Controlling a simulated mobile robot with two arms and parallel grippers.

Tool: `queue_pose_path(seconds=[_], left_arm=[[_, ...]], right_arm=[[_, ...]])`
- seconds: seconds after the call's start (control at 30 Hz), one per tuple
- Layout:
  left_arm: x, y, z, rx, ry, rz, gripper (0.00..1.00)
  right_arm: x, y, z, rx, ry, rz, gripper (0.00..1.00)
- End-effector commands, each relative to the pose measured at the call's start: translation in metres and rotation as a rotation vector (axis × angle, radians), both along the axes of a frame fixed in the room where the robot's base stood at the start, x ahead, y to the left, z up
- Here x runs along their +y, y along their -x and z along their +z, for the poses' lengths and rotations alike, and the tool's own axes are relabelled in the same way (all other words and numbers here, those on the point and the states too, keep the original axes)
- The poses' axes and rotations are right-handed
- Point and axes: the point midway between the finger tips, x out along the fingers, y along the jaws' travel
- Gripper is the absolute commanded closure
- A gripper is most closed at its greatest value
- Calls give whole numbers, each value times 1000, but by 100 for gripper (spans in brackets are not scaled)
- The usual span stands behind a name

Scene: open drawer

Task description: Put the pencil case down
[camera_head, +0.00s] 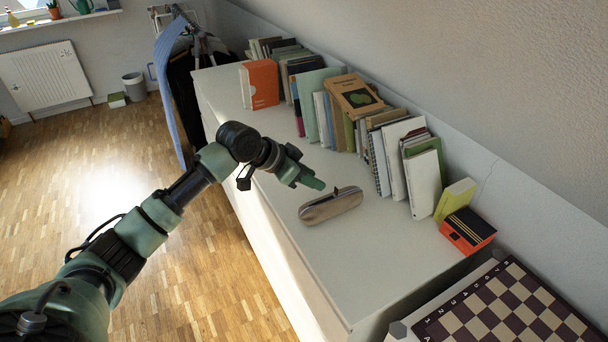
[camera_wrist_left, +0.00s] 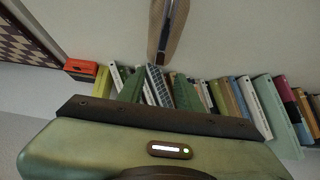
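The pencil case (camera_head: 330,207) is a long, rounded, brownish-grey pouch with a dark tab at its upper side. It appears to lie on the white cabinet top (camera_head: 372,256). My left gripper (camera_head: 318,184) is just beyond its upper left side in the head view. In the left wrist view the two green fingers (camera_wrist_left: 158,82) stand apart with no case body between them. The pencil case (camera_wrist_left: 172,30) shows past the fingertips there, its dark tab pointing toward the gap. Whether a fingertip touches the tab is unclear. My right gripper is in neither view.
A row of books (camera_head: 325,105) stands along the wall behind the case. An orange box (camera_head: 467,232) and a yellow book (camera_head: 455,199) are at its right end. A chessboard (camera_head: 510,312) lies at the lower right. The cabinet top in front of the case is clear.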

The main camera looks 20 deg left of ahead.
Motion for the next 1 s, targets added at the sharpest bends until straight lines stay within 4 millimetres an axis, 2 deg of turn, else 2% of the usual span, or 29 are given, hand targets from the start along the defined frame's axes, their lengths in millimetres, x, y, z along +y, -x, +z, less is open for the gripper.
queue_pose_path(seconds=[0.1, 0.3, 1.0], left_arm=[[9, 10, 13, -1, 0, 1, 65], [14, 18, 22, 0, 0, 0, 65], [14, 18, 21, 1, 2, 4, 65]], right_arm=[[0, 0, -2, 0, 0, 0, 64], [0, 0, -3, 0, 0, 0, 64], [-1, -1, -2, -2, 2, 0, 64]])
